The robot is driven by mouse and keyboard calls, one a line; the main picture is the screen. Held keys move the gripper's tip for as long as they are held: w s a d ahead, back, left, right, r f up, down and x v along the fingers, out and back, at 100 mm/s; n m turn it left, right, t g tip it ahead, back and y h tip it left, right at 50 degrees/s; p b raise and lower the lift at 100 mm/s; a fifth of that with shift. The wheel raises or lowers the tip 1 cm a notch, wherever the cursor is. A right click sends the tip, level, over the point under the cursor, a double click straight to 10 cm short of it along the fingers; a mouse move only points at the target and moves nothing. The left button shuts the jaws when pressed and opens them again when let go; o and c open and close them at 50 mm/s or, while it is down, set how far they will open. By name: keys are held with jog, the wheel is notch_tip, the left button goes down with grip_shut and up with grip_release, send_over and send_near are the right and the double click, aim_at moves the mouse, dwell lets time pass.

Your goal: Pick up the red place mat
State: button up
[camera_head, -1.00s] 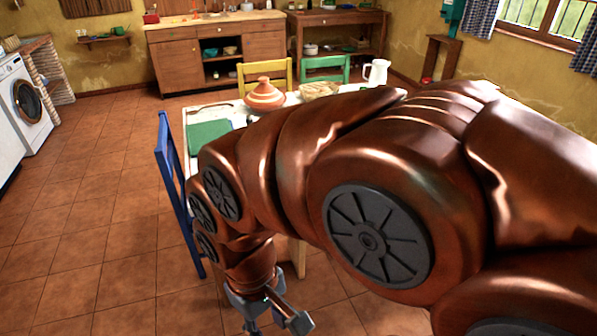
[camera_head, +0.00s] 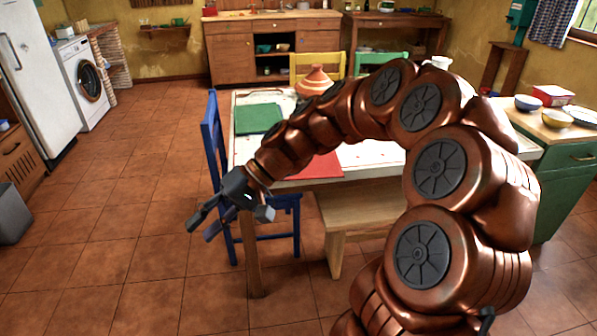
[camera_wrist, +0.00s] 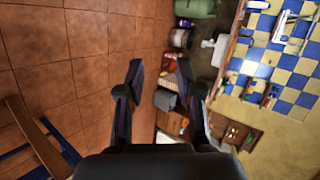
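The red place mat (camera_head: 318,166) lies on the near side of the white dining table (camera_head: 360,154). My arm passes above it and hides part of it. My gripper (camera_head: 230,216) is open and empty, off the table's near left corner, in front of the blue chair. It is left of and nearer than the red mat. In the wrist view its two fingers (camera_wrist: 159,76) are spread with nothing between them. The red mat does not show clearly in the wrist view.
A green mat (camera_head: 258,118) and an orange tagine (camera_head: 315,80) are on the table. The blue chair (camera_head: 213,140) stands at its left end, a wooden bench (camera_head: 350,208) along the front. A green counter (camera_head: 568,185) with bowls is right.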

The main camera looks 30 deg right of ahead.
jog(key=w+d+f+m+t+y+b, duration=0.2)
jog(key=w+d+f+m+t+b, duration=0.15)
jog(key=w+d, duration=0.6)
jog(key=m+t+h+b, duration=0.5)
jog(key=m+t+b, duration=0.25)
jog(key=t, duration=0.45)
send_near(307, 178)
jog(key=x, duration=0.3)
jog(key=shift+m, duration=0.3)
jog(key=x, duration=0.7)
jog(key=shift+a+f, duration=0.15)
grip_shut()
